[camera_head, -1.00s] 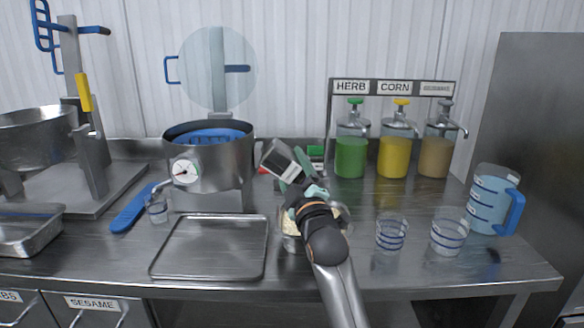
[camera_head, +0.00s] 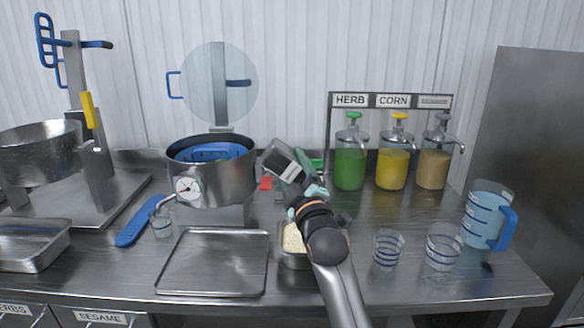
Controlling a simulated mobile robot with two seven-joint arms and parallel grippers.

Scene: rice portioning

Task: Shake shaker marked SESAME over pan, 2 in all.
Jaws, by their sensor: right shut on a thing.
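My right gripper (camera_head: 306,188) is shut on a grey shaker (camera_head: 281,158) with a pale label too small to read. The shaker is tilted, its grey end up and left, and is held in the air above the counter. A small metal pan (camera_head: 284,262) with pale grains in it stands on the counter below my right forearm, which hides much of it. From this view I cannot tell whether the shaker is directly over the pan. My left gripper is not in view.
A large pot (camera_head: 211,172) with a dial stands behind an empty tray (camera_head: 213,290). Pump dispensers (camera_head: 350,165) stand at the back right. Clear cups (camera_head: 387,250) and a blue-handled jug (camera_head: 487,215) are at the right. A drawer marked SESAME (camera_head: 100,317) is at the lower left.

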